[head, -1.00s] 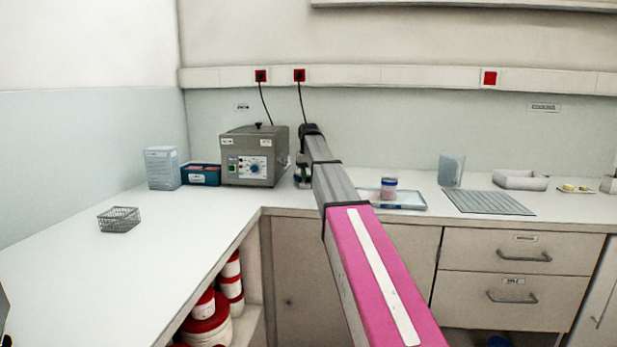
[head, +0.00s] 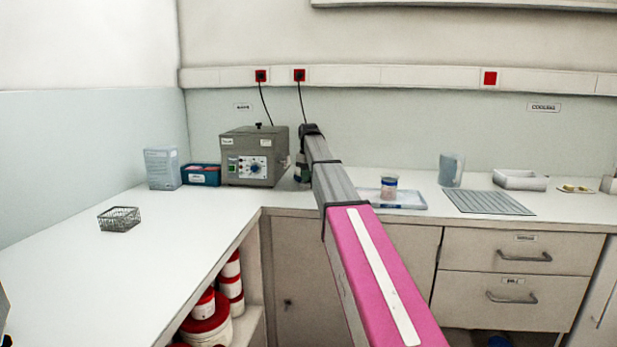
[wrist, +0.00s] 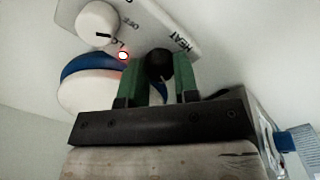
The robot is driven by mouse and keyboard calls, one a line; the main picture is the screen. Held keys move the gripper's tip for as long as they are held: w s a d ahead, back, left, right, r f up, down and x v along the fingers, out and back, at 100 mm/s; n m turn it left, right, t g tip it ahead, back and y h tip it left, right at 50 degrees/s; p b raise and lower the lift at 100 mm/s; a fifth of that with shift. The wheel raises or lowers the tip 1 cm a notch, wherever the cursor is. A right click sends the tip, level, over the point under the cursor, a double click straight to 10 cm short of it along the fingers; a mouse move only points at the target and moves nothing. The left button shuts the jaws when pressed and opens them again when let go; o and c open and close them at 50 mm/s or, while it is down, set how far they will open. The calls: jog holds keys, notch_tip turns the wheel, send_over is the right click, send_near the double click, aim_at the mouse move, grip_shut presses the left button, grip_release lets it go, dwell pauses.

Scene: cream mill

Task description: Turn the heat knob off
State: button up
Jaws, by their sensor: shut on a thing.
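My gripper (wrist: 160,70) is shut on a small black knob (wrist: 158,62), one green finger on each side of it. The knob is beside the word HEAT on a white panel (wrist: 205,15). I cannot read which way it points. A white knob (wrist: 97,22) with a black mark is on the same panel, near the letters OFF and LO. A red-ringed light (wrist: 123,56) sits between the two knobs. A blue and white rounded part (wrist: 88,92) shows at the left. In the head view my arm hides the gripper and most of this device.
A grey box with dials (head: 240,140) stands just left of my arm, with a blue bin (head: 201,178) and a carton (head: 160,170) farther left. A wire basket (head: 119,222) is on the left counter. A jar (head: 389,190) on a tray (head: 412,202) is to the right.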

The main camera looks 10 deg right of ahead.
jog(key=o, duration=0.9)
notch_tip(320, 180, up, 11)
jog(key=shift+f, duration=0.1)
dwell(0.3)
